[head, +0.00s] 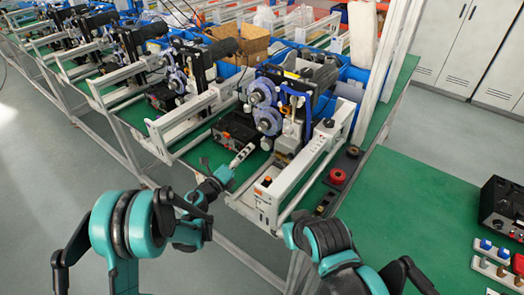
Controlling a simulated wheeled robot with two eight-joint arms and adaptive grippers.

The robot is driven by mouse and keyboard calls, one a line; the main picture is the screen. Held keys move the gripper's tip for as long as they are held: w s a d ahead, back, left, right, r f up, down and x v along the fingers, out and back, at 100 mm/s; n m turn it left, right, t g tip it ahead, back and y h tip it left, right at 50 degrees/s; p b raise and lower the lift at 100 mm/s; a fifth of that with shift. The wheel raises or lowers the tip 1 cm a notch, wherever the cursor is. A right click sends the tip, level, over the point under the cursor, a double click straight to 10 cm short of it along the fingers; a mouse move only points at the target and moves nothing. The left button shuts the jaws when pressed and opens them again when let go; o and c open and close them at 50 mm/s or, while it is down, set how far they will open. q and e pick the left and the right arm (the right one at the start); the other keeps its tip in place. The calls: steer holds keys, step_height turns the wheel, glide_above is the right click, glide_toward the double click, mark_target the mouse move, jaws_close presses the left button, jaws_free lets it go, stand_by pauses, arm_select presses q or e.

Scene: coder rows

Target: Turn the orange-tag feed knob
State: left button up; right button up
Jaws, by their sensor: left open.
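An orange tag (267,181) shows on the white front end of the nearest coder machine (290,178). No knob beside it can be made out clearly at this size. My left gripper (220,174) is open at the front edge of the green bench, left of the orange tag and apart from it. Its fingers are near a small pale strip (243,153) lying between the machine rails; I cannot tell whether they touch it. My right arm comes in at the lower middle, and its gripper is not in view.
A red disc (337,175) and dark round parts lie on the green bench right of the machine. A black box (500,205) and small coloured blocks (490,248) stand at the far right. A black box (235,130) sits behind my left gripper. The right bench middle is clear.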

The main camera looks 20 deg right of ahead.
mark_target(264, 146)
arm_select(q)
steer(key=shift+m+g+h, duration=0.3)
steer(key=shift+m+g, duration=0.4)
steer(key=w+d+f, duration=0.1)
steer(key=d, duration=0.1)
steer(key=w+d+f+b, duration=0.1)
steer(key=d, duration=0.1)
steer(key=w+d, duration=0.1)
steer(key=d, duration=0.1)
steer(key=shift+d+f+b, duration=0.3)
steer(key=shift+d+f, duration=0.05)
steer(key=shift+f, duration=0.05)
steer(key=shift+w+d+r, duration=0.1)
steer(key=shift+w+d, duration=0.3)
steer(key=shift+d, duration=0.1)
steer(key=c, duration=1.1)
